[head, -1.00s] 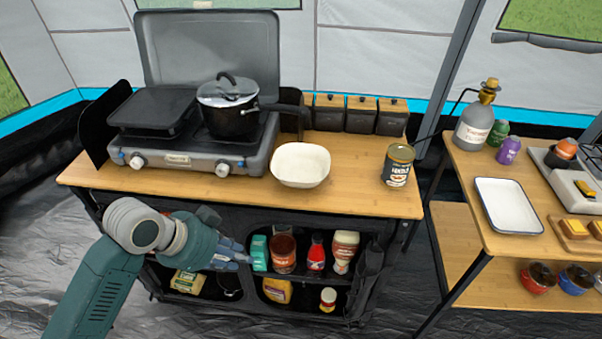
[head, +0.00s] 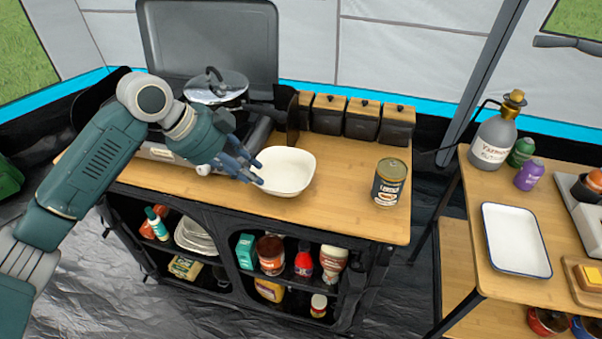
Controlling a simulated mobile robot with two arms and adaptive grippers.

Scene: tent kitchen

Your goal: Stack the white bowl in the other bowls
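The white bowl (head: 288,172) sits upright on the wooden counter, right of the stove. My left gripper (head: 258,172) is at the bowl's left rim, with its fingers pointing right and slightly apart. I cannot tell whether a finger touches the rim. On the cabinet's left shelf below are stacked pale dishes (head: 195,236), which look like bowls or plates. A red bowl (head: 546,322) and a blue bowl (head: 587,330) show on the right table's lower shelf, cut by the frame edge. My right gripper is not in view.
A pot (head: 214,88) stands on the stove behind my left arm. A can (head: 390,182) stands right of the bowl on the counter (head: 335,215). Several dark canisters (head: 363,120) line the back. A white tray (head: 516,240) lies on the right table.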

